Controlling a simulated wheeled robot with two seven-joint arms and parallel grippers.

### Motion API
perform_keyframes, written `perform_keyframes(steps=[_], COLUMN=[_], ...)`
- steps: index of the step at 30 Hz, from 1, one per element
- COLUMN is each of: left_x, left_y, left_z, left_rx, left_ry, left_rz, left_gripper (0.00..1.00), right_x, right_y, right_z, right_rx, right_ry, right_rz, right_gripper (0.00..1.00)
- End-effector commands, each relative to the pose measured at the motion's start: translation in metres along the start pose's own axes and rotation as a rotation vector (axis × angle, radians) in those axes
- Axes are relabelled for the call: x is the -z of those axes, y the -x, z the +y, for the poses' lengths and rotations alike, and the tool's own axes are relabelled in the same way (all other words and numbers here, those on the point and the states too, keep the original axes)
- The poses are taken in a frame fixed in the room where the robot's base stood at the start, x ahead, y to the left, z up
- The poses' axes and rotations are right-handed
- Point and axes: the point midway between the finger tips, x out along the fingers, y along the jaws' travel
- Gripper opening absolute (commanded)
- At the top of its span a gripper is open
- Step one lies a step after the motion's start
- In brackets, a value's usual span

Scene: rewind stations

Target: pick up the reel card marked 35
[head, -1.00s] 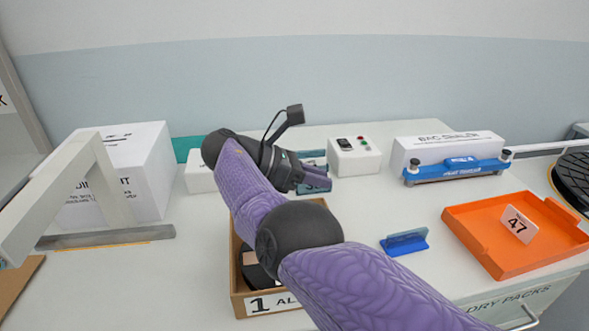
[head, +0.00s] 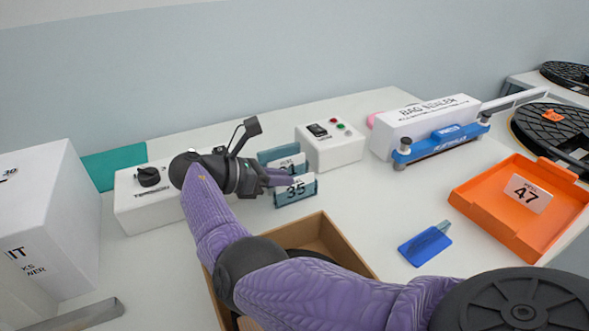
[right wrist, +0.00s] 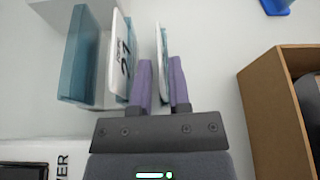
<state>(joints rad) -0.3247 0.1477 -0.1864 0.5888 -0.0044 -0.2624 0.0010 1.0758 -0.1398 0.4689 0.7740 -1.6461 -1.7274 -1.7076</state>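The reel card marked 35 (head: 297,190) stands upright in a teal holder on the white bench, in front of another card in a teal holder (head: 284,165), partly covered, that seems to read 31. My right gripper (head: 278,178) is at the left end of card 35. In the right wrist view its two purple fingers (right wrist: 162,82) are apart, with card 35 (right wrist: 163,60) seen edge-on between them. A gap shows between the left finger and the card; contact with the right finger is unclear. The other card (right wrist: 121,60) stands left of the fingers. My left gripper is not in view.
A cardboard bin (head: 322,232) lies under my right forearm. A white control box (head: 330,147), a bag sealer (head: 428,123) and a white box with a black knob (head: 150,205) stand around. An orange tray (head: 490,208) holds card 47 (head: 528,193). A blue holder (head: 423,247) lies nearer.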

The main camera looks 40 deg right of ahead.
Motion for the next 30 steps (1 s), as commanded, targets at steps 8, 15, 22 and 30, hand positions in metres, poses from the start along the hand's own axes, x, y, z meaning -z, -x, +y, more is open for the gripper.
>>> perform_keyframes(steps=[8,15,22,30], left_x=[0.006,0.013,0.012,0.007], left_y=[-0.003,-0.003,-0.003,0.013], left_z=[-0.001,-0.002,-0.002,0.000], left_rx=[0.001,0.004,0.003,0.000], left_ry=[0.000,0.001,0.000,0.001], left_rz=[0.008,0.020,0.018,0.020], left_gripper=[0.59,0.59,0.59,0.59], right_x=[0.001,0.001,0.001,-0.024], right_y=[-0.019,-0.019,-0.019,-0.009], right_z=[0.001,0.001,0.001,-0.002], right_rx=[-0.002,-0.002,-0.002,-0.004], right_ry=[0.002,0.002,0.002,-0.005], right_rz=[0.000,0.000,0.000,0.000], right_gripper=[0.22,0.00,0.00,0.00])
